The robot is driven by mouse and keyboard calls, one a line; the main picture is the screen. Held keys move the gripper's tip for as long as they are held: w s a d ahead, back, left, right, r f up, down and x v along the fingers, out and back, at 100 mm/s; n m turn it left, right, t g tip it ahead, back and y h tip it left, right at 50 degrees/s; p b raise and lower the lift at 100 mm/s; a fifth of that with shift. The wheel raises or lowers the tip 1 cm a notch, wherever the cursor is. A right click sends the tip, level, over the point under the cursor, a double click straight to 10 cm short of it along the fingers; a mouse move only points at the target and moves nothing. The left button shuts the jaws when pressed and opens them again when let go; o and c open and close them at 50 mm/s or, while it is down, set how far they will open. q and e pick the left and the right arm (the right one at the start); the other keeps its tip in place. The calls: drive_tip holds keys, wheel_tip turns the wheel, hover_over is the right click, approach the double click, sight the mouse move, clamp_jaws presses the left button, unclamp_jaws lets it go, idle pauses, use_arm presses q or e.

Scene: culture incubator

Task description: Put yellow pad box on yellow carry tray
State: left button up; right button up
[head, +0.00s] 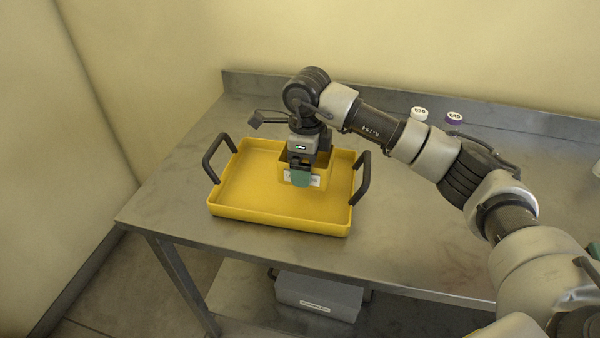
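The yellow carry tray (240,207) stands on the metal bench, with a dark handle at its left and right ends. The yellow pad box (320,165), with a white label on its front, is within the tray's rim, right of the middle and toward the back. I cannot tell whether its base touches the tray floor. My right gripper (301,171) points down at the box's front wall. One teal finger shows in front of that wall; the other finger is hidden, so its grip is unclear. My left gripper is not in view.
A white-capped item (419,113) and a purple-capped item (454,118) stand at the back of the bench (400,235). A grey labelled bin (318,293) is on the lower shelf. The bench is clear left of the tray and at its front right.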

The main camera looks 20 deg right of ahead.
drive_tip(key=shift+w+a+f, duration=0.25)
drive_tip(key=shift+w+f, duration=0.35)
drive_tip(key=shift+w, duration=0.25)
drive_tip(key=shift+f+p, duration=0.3)
drive_tip(key=shift+f, duration=1.65)
drive_tip(key=shift+f, duration=0.15)
drive_tip(key=o, duration=0.7)
drive_tip(key=shift+c, duration=0.2)
wheel_tip(320, 180, up, 12)
drive_tip(key=shift+r+b, duration=0.2)
drive_tip(key=shift+b, duration=0.35)
